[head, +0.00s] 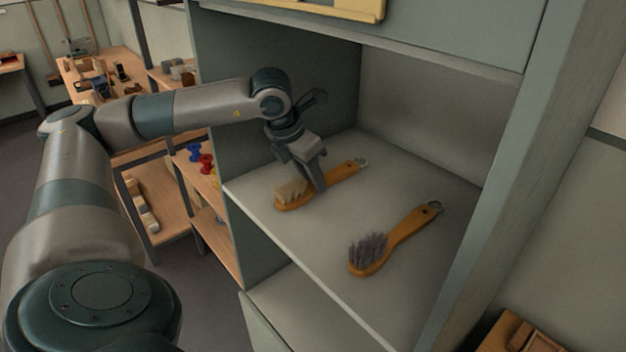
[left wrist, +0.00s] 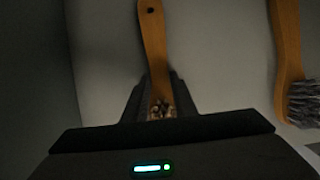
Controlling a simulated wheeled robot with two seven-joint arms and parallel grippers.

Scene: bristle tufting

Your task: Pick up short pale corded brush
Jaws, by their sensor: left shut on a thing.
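The short brush with pale bristles (head: 291,192) and an orange wooden handle lies on the cabinet shelf, toward its left side. A cord loop shows at its handle end. My left gripper (head: 318,188) reaches down over it and is shut on the brush around its middle. In the left wrist view, the brush handle (left wrist: 153,45) runs up from between the fingers (left wrist: 160,100); the bristles are mostly hidden there. I cannot tell whether the brush touches the shelf. My right gripper is not in view.
A second brush with grey bristles (head: 368,252) lies on the shelf (head: 300,245) to the right; it also shows at the right edge of the left wrist view (left wrist: 288,50). Cabinet walls (head: 420,110) close in the back and right. The shelf's front is bare.

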